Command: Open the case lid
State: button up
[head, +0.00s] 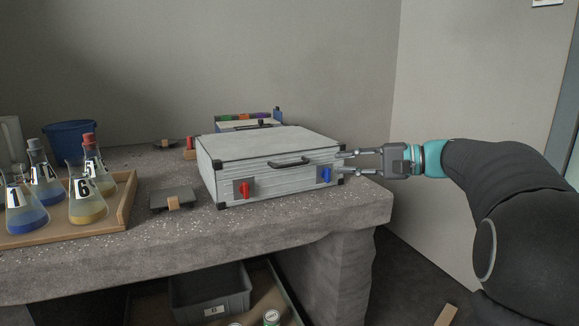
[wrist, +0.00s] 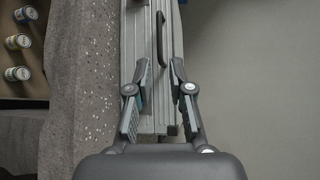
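A silvery-white case (head: 250,182) with black corners stands shut on the concrete bench, its lid (head: 265,143) down. A black handle (head: 289,162) is on its front, with a red latch (head: 244,189) to the left and a blue latch (head: 325,174) to the right. The handle also shows in the wrist view (wrist: 160,38). My gripper (head: 341,163) is at the case's front right corner, near the blue latch. In the wrist view my gripper (wrist: 161,66) has its fingers apart with the case edge between or below them; I cannot tell whether they touch it.
A wooden tray (head: 124,205) with several numbered flasks stands at the left. A balance-like grey device (head: 174,198) lies between tray and case. A blue bucket (head: 70,140) and a rack of coloured items (head: 243,121) are behind. A grey bin (head: 210,290) is under the bench (head: 200,240).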

aim_at(293, 165)
jog(key=b+x, duration=0.1)
jog(key=x, duration=1.2)
jog(key=shift+a+f, duration=0.15)
grip_shut()
